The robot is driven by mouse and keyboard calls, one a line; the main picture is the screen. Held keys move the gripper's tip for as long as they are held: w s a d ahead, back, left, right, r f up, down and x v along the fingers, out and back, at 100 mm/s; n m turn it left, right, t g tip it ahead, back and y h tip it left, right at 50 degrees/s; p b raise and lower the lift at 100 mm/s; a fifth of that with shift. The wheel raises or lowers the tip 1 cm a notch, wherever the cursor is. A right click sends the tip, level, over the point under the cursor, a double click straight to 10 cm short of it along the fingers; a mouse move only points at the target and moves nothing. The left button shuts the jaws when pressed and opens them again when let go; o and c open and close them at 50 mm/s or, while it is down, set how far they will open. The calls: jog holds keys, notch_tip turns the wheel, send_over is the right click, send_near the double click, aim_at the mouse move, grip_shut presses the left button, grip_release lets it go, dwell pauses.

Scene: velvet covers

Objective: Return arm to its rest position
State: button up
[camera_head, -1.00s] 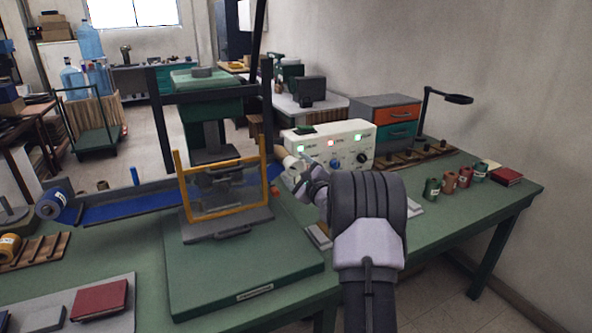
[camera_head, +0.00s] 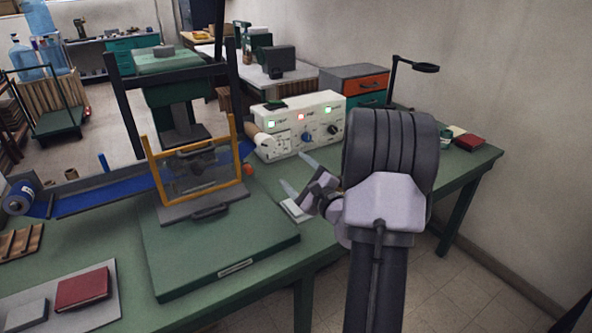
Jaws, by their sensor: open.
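My arm rises from the bottom right of the head view, its dark ribbed joint in front of the table. My gripper (camera_head: 297,172) is at its left end, with two pale fingers spread apart and nothing between them. It is above the green table (camera_head: 310,240), in front of the white control box (camera_head: 318,122) and right of the yellow-framed press guard (camera_head: 200,170).
A green press base (camera_head: 215,255) with dark posts stands left of my arm. A red book (camera_head: 83,289) lies at the front left. Another red block (camera_head: 467,142) lies at the right end of the table. A black lamp (camera_head: 411,66) stands behind. Open floor lies to the right.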

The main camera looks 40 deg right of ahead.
dwell(0.3)
jog(key=w+a+r+n+g+y, duration=0.15)
jog(key=a+r+n+y, duration=0.35)
jog(key=a, duration=0.9)
jog(key=a+r+n+g+y, duration=0.25)
jog(key=a+n+y, duration=0.4)
jog(key=a, duration=0.75)
jog(key=s+a+n+g+y, duration=0.2)
jog(key=s+a+n+g, duration=0.4)
jog(key=s+a, duration=0.65)
jog(key=s+f+n+g+h, duration=0.1)
jog(key=s+f+n+h, duration=0.2)
jog(key=s+n+h, duration=0.4)
jog(key=s, duration=0.5)
jog(key=shift+s+a+g, duration=0.15)
jog(key=shift+a+g, duration=0.05)
jog(key=shift+g, duration=0.1)
